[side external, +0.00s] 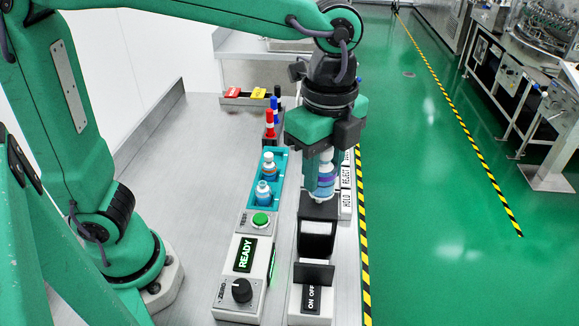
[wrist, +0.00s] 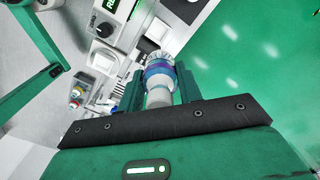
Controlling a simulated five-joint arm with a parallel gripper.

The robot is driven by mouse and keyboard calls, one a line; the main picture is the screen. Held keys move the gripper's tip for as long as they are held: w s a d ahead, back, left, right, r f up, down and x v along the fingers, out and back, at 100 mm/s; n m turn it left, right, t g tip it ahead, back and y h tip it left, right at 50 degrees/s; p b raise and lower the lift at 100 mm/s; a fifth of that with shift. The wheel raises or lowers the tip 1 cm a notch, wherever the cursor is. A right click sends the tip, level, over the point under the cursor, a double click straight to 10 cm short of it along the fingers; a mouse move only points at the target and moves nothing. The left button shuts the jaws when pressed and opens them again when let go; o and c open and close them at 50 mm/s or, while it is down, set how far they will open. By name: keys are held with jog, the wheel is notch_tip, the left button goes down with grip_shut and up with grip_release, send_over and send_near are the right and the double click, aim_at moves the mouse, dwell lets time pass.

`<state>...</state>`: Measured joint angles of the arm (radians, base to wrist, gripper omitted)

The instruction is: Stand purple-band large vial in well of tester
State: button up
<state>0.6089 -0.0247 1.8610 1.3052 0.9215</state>
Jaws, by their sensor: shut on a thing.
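The purple-band large vial (side external: 325,184) is upright in my gripper (side external: 323,172), a white vial with a purple and blue band. In the wrist view the vial (wrist: 158,88) sits between the two green fingers of my gripper (wrist: 158,78), which is shut on it. The vial's lower end is just above or at the top of a black block (side external: 317,228) on the white device with an ON OFF panel (side external: 311,298), which looks like the tester. Any well opening is hidden, so I cannot tell whether the vial's base is inside it.
Left of it stands a white READY unit (side external: 243,256) with a dial and green button. Behind that, a teal rack (side external: 281,163) holds two vials. Upright markers (side external: 270,122) stand farther back. HOLD and REJECT labels (side external: 346,184) lie close on the right, near the striped table edge.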

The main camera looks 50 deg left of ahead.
aim_at(320, 196)
jog(key=shift+s+d, duration=0.25)
jog(key=shift+s, duration=0.1)
jog(key=shift+w+f, duration=0.1)
jog(key=shift+f, duration=2.45)
jog(key=shift+f, duration=0.1)
notch_tip(320, 196, down, 18)
jog(key=shift+r, duration=0.15)
jog(key=o, duration=0.7)
